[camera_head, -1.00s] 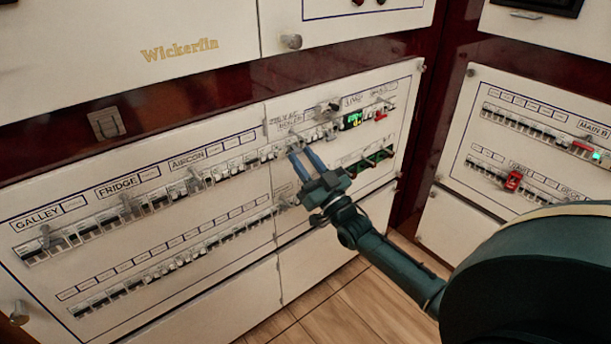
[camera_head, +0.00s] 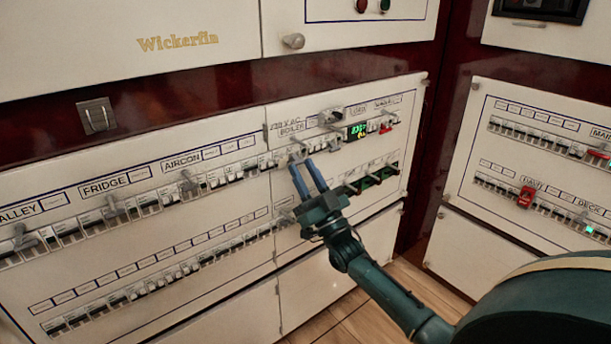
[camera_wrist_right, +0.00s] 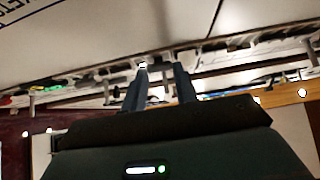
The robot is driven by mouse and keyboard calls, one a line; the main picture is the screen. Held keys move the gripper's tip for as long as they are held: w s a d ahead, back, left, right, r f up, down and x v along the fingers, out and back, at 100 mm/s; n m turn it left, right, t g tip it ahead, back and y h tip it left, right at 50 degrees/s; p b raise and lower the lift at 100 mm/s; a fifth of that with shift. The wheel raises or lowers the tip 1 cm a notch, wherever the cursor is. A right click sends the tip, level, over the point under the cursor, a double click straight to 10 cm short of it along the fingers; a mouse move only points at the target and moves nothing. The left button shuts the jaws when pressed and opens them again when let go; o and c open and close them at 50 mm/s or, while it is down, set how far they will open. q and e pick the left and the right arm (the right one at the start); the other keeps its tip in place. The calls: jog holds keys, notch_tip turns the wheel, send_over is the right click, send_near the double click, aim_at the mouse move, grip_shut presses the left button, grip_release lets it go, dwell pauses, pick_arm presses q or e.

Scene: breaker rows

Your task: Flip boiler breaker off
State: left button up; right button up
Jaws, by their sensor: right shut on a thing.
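The breaker panel (camera_head: 150,235) carries an upper row of small switches with name plates, and the boiler label (camera_head: 291,127) sits above its right part. My right gripper (camera_head: 302,164) reaches up from the lower right, with both fingertips at the upper row just below that label. It is shut on a small breaker toggle, with a narrow gap between the fingers. The fingertips hide the toggle, so its position cannot be told. In the right wrist view the two fingers (camera_wrist_right: 161,68) point at the edge of the panel. My left gripper is not in view.
Several grey levers stick out along the upper row, one by the aircon label (camera_head: 182,161). A green-lit display (camera_head: 358,131) and a red switch (camera_head: 387,127) lie to the right. Another breaker panel (camera_head: 545,155) stands at the far right.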

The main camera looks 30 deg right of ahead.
jog(key=o, duration=1)
jog(key=p+v, duration=0.2)
jog(key=v, duration=1.1)
jog(key=shift+f, duration=0.15)
